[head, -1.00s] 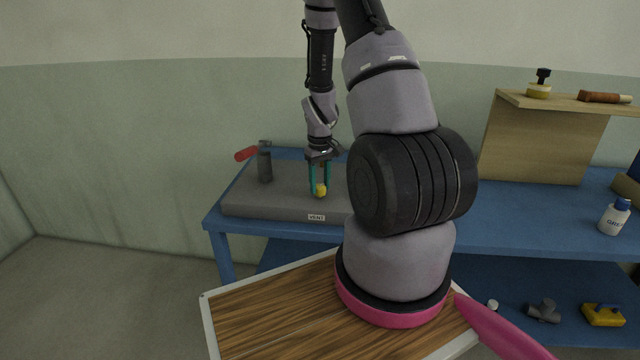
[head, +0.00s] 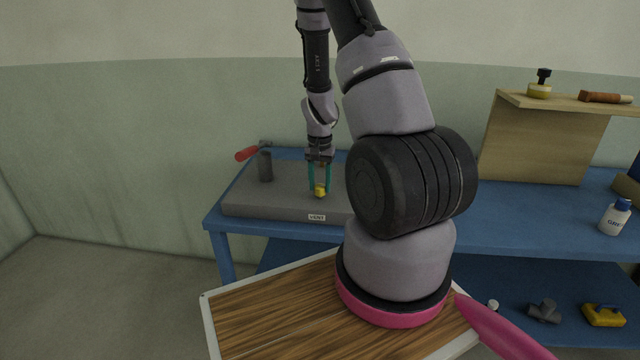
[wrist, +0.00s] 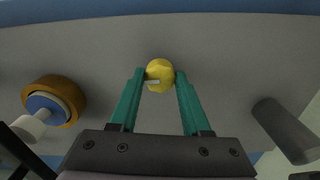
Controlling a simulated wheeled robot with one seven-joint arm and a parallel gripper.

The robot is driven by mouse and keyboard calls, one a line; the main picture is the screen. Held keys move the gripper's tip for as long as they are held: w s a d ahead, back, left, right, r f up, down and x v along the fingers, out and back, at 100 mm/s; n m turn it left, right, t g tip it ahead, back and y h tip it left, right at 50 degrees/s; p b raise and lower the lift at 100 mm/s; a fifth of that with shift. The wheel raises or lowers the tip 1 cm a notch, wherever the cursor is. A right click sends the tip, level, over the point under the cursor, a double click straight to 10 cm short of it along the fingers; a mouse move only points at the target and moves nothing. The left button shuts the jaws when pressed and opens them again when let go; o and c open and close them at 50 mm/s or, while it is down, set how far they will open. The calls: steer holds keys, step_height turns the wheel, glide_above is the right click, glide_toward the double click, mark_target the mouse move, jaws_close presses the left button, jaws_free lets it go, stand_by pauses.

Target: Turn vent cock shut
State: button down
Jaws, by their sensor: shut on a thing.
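The vent cock shows as a small yellow knob (head: 320,193) on the grey slab (head: 270,205), just behind a white "VENT" label (head: 317,217). My gripper (head: 320,188) points down over it, with its teal fingers shut on the knob's sides. In the wrist view the yellow knob (wrist: 159,70) sits between the two fingertips and has a short pale mark on its face. The fingers hide part of its sides.
A dark grey post (head: 265,166) with a red handle (head: 246,153) stands on the slab's left. The wrist view shows an orange-brown ring fitting (wrist: 72,97) and a dark cylinder (wrist: 285,130). A wooden stand (head: 540,140) and white bottle (head: 614,217) are at right.

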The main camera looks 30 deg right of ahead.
mark_target(320, 186)
steer(key=shift+m, duration=0.5)
steer(key=shift+c, duration=1.9)
jaws_free()
steer(key=shift+r, duration=0.1)
step_height(320, 186, up, 11)
